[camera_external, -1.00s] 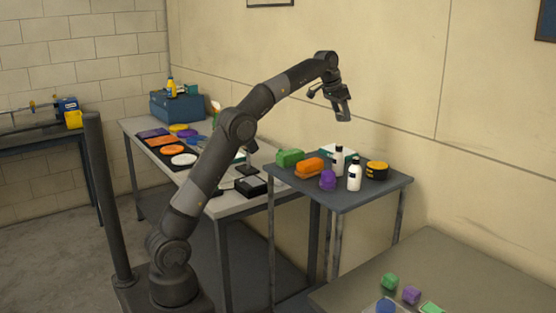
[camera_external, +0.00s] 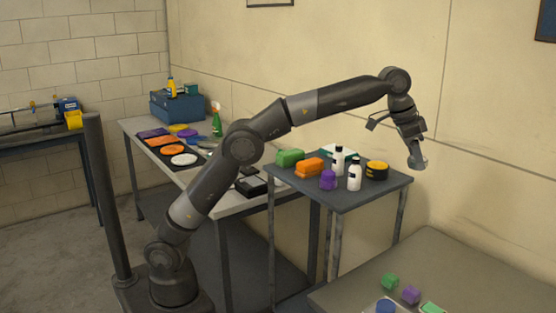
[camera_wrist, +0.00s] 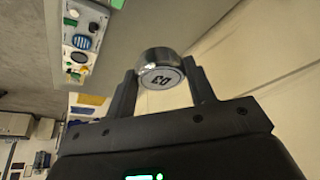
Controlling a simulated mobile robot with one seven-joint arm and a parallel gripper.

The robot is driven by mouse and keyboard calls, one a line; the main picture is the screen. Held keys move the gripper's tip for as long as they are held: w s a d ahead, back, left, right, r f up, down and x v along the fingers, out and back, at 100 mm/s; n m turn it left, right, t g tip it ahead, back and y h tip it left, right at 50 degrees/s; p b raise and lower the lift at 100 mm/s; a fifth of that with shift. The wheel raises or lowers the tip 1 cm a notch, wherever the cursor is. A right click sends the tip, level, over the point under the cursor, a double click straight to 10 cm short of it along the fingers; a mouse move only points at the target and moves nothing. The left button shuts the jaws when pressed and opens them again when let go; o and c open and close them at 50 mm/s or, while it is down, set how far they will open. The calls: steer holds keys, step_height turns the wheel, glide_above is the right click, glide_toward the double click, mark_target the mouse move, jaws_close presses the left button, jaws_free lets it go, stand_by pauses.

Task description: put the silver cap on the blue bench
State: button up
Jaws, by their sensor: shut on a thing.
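My gripper (camera_external: 416,153) is up in the air at the right, beyond the small table's right edge. In the wrist view my gripper (camera_wrist: 163,85) is shut on the silver cap (camera_wrist: 158,62), a short round metal cap with "03" on its dark face. The cap also shows as a pale shape at the fingertips in the external view (camera_external: 418,163). It touches no table. No surface is plainly blue; I cannot tell for sure which one is the blue bench.
A long table (camera_external: 222,207) stands left, beside the wall.

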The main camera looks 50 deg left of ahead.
steer(key=s+d+f, duration=0.1)
steer(key=s+d, duration=0.1)
glide_above(405, 267)
steer(key=s+a, duration=0.1)
step_height(405, 267, down, 34)
steer(key=shift+f, duration=2.2)
steer(key=o, duration=0.5)
steer(key=shift+f, duration=0.15)
steer(key=o, duration=0.5)
steer(key=shift+c, duration=0.2)
